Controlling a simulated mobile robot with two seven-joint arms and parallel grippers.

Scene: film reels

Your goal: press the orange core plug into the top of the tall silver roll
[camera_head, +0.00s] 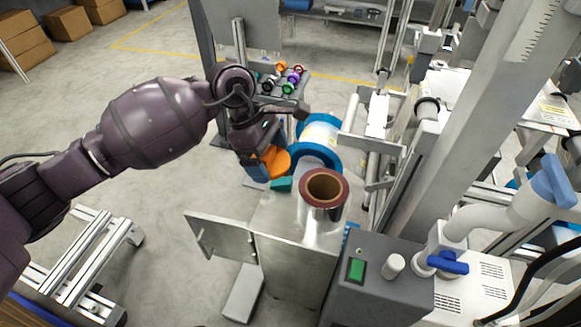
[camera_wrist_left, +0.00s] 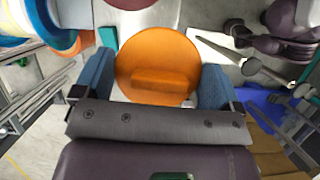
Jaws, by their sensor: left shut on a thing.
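The orange core plug (camera_head: 273,162) is a flat round disc with a raised bar across it, clear in the left wrist view (camera_wrist_left: 155,52). My left gripper (camera_head: 262,167) is shut on it, with a blue finger on each side. The tall silver roll (camera_head: 322,222) stands upright on a metal cabinet, with a dark red top ring and an open tan core. The plug is held apart from the roll, to its upper left in the head view. In the left wrist view, dark purple parts (camera_wrist_left: 290,25) look like my right arm; its jaws cannot be made out.
A blue-flanged reel (camera_head: 318,140) lies behind the roll, with a small teal block (camera_head: 281,184) near the plug. A grey control box (camera_head: 375,285) with a green button stands in front right. A machine frame rises at the right. A rack of small coloured rolls (camera_head: 282,80) is behind.

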